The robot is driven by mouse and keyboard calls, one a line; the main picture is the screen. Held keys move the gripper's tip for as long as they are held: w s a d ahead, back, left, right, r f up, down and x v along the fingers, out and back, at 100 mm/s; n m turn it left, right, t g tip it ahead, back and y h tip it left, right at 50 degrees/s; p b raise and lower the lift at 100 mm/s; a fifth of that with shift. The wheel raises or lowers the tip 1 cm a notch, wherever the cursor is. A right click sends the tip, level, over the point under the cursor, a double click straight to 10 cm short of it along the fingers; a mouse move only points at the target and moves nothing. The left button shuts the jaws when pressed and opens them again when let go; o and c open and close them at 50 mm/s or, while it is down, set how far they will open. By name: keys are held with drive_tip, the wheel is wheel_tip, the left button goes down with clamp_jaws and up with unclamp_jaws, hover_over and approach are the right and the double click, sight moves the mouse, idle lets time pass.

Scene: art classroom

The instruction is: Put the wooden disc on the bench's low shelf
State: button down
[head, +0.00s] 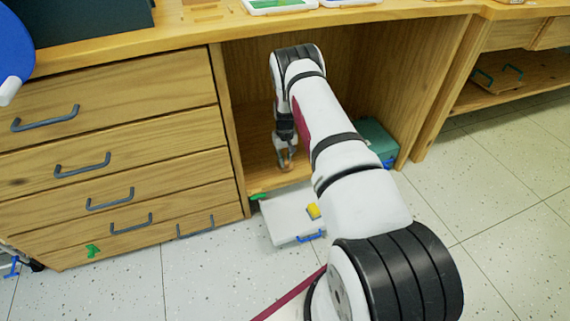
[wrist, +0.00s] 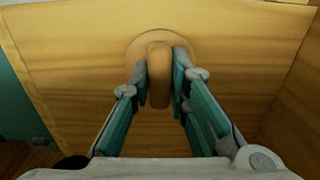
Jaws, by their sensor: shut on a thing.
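My gripper (head: 287,162) reaches down into the bench's open bay, over the low shelf (head: 257,152). In the wrist view my gripper (wrist: 160,78) is shut on the wooden disc (wrist: 159,92), its teal pads on either side of the disc's upright rounded part. A wider round wooden outline shows behind that part, against the shelf board (wrist: 75,85). I cannot tell whether the disc touches the shelf or is just above it. In the head view the disc is small and mostly hidden by the fingers.
A teal box (head: 376,138) stands at the right of the bay. On the floor in front is a white case (head: 285,222) with a yellow block (head: 313,211) on it. Drawers (head: 110,150) with grey handles are left of the bay. The shelf around my gripper looks clear.

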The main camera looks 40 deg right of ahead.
sight(285, 158)
drive_tip(key=shift+f, duration=0.65)
drive_tip(key=c, duration=1.5)
unclamp_jaws()
drive_tip(key=shift+f, duration=0.1)
drive_tip(key=shift+c, duration=0.2)
wheel_tip(285, 158, up, 8)
drive_tip(key=p, duration=0.3)
drive_tip(key=shift+f, duration=0.15)
